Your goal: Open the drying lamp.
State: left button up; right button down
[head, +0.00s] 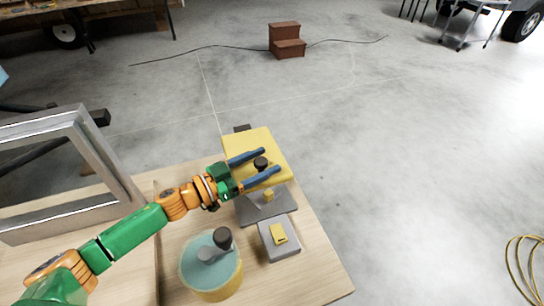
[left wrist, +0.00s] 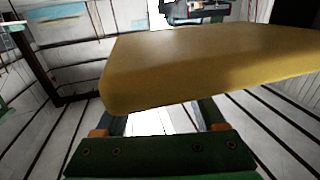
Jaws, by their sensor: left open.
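The drying lamp has a yellow slab-like head (head: 262,140) above a grey base plate (head: 265,208), with a small yellow block on the plate. My left gripper (head: 272,161) is open at the lamp head in the head view. Its two blue fingers reach across the head, with a dark round knob (head: 261,163) showing between them. I cannot tell whether they touch it. In the left wrist view the yellow head (left wrist: 200,65) fills the upper middle and hides the fingertips. My right gripper is not in view.
A grey box with a yellow switch (head: 279,234) sits in front of the lamp on the wooden table (head: 318,262). A yellow tub with a teal lid (head: 195,262) and dark knob stands nearby. A grey frame (head: 105,165) is at left.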

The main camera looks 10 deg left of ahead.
pick_arm(q)
jog(key=x, duration=0.3)
jog(key=shift+d, duration=0.15)
grip_shut()
dwell(1.2)
